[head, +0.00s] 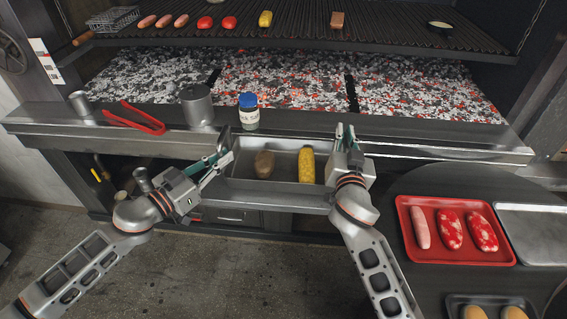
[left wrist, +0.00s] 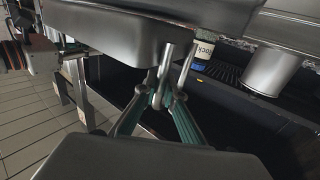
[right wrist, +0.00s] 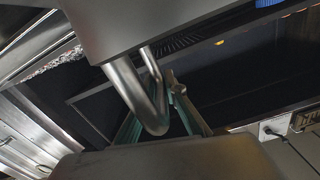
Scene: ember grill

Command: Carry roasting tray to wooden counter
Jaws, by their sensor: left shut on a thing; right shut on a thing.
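The grey metal roasting tray (head: 275,192) is level in front of the grill ledge in the head view, with a brown potato (head: 264,164) and a yellow corn cob (head: 306,166) inside. My left gripper (head: 222,161) is shut on its left handle, a metal loop that shows in the left wrist view (left wrist: 164,75). My right gripper (head: 346,142) is shut on its right handle, whose loop shows in the right wrist view (right wrist: 150,95). A dark counter (head: 420,285) stands at the right; I cannot tell whether it is wood.
The counter holds a red tray (head: 463,261) of meats, an empty metal tray (head: 535,230) and a black tray (head: 455,300). The ledge carries red tongs (head: 134,118), a metal pot (head: 197,105) and a blue-lidded jar (head: 249,112). The floor (head: 240,270) before me is clear.

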